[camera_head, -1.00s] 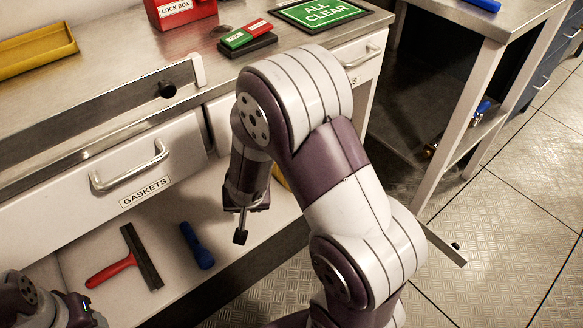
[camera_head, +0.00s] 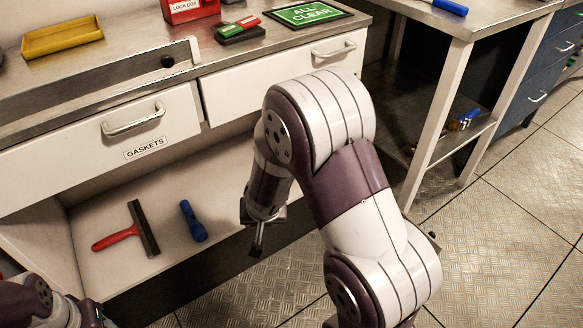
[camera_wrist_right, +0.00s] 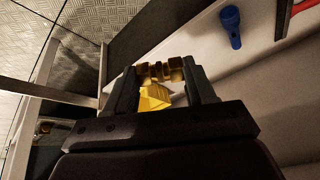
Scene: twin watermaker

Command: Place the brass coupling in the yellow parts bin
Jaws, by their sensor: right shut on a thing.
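The yellow parts bin (camera_head: 66,43) is a shallow tray on the bench top at the upper left of the head view. My right gripper (camera_head: 257,250) hangs in front of the lower shelf, to the right of and below the bin. In the right wrist view, the right gripper (camera_wrist_right: 163,82) is shut on the brass coupling (camera_wrist_right: 160,71), a ribbed brass piece between the fingertips. A bright yellow part (camera_wrist_right: 153,97) shows just below it; I cannot tell whether it belongs to the coupling. My left gripper (camera_head: 92,316) is partly visible at the lower left edge; its jaws are unclear.
The gaskets drawer (camera_head: 135,135) is below the bench top. A red-handled squeegee (camera_head: 130,235) and a blue flashlight (camera_head: 193,221) lie on the lower shelf. A red lock box (camera_head: 190,10) and an all clear sign (camera_head: 308,14) are on the bench. Open floor lies right.

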